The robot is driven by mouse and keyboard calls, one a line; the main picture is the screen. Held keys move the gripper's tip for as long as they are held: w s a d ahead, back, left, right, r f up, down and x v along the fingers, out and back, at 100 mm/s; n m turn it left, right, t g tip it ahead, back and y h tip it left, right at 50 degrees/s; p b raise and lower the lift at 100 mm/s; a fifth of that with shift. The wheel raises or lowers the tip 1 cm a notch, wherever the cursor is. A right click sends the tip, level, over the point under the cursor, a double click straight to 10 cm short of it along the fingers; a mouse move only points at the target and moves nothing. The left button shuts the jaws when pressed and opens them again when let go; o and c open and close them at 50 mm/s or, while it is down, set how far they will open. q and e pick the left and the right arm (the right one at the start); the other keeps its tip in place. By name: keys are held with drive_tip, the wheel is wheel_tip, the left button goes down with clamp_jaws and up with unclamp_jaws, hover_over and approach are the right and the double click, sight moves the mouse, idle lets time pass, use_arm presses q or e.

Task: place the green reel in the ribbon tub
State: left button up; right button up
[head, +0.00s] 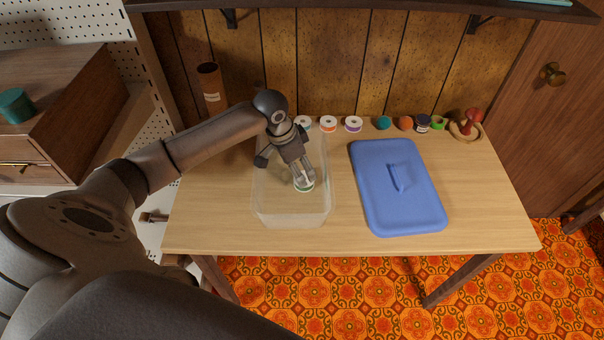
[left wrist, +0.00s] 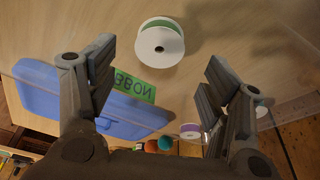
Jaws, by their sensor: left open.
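The green reel (head: 304,187) is white-flanged with a green band. In the head view it shows inside the outline of the clear ribbon tub (head: 290,219), just below my left gripper (head: 303,177). In the left wrist view the reel (left wrist: 160,44) lies beyond the open fingers of the gripper (left wrist: 160,85), with nothing between them. A green RIBBON label (left wrist: 133,85) shows in that view. The fingers partly cover the reel in the head view. I cannot tell exactly how the reel rests on the tub floor. My right gripper is not in view.
A blue lid (head: 420,205) lies right of the tub. Several reels and small pots, including a teal one (head: 383,123), line the table's back edge. A brown cylinder (head: 211,85) stands at the back left. The table front (head: 350,243) is clear.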

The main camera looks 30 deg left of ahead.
use_arm(q)
drive_tip(key=d+v, duration=0.1)
drive_tip(key=v, duration=0.5)
drive_tip(key=shift+a+r, duration=0.3)
drive_tip(key=shift+a, duration=0.2)
drive_tip(key=shift+s, duration=0.1)
